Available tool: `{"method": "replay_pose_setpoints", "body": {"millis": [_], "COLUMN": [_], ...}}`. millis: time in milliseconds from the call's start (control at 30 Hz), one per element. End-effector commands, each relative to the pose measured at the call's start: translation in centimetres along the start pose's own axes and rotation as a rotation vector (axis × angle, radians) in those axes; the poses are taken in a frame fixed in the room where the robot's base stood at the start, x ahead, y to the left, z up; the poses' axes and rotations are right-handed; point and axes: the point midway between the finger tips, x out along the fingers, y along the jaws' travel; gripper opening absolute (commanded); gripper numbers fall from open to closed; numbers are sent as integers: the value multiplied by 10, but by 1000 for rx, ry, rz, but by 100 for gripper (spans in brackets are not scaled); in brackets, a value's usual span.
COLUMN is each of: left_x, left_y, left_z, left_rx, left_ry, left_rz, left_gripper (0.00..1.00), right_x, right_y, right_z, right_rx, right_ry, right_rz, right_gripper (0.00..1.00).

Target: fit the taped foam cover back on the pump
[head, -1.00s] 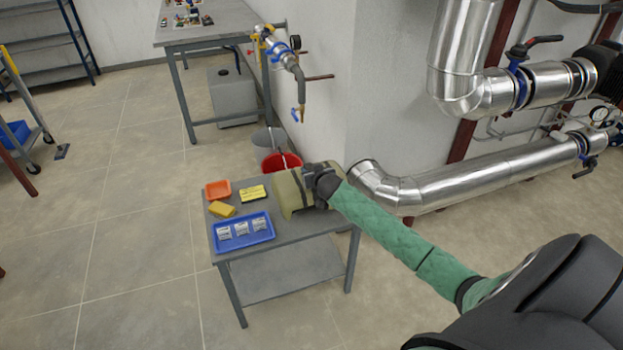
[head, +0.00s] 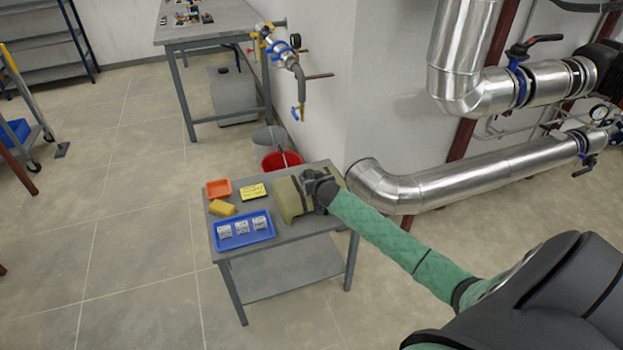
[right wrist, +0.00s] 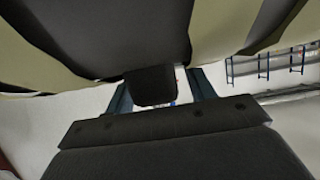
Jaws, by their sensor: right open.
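The foam cover (head: 289,200), olive-beige with dark tape bands, is on the right part of the small grey table (head: 286,247). My right gripper (head: 318,188) is at the cover's right side. In the right wrist view the cover (right wrist: 222,22) fills the top, with a wide dark band across it. A dark block (right wrist: 151,86) sticks out from the cover between the spread fingers of my right gripper (right wrist: 160,92); the fingers are open, with gaps beside the block. The pump is not clearly seen; a black finned body (head: 606,68) shows at the right edge. My left gripper is out of view.
A blue tray (head: 268,219) with several white packets, an orange tray (head: 218,188), a yellow sponge (head: 222,208) and a yellow-topped item (head: 253,191) share the table. A red bucket (head: 281,160) stands behind it. Silver pipes (head: 470,178) run along the right wall.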

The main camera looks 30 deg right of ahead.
Motion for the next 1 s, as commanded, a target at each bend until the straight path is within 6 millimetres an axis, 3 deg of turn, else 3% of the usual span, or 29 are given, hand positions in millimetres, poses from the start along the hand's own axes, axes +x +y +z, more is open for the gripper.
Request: {"method": "replay_pose_setpoints", "body": {"millis": [233,700,1000], "left_x": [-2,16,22], "left_y": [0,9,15], "left_z": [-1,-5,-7], "left_rx": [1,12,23], "left_ry": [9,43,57], "left_rz": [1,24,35], "left_gripper": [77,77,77], "right_x": [-13,-90,-118], "right_y": [0,0,0], "right_z": [0,0,-2], "right_rx": [0,0,0], "right_ry": [0,0,1], "right_rz": [-2,-1,-1], "right_gripper": [54,54,54]}}
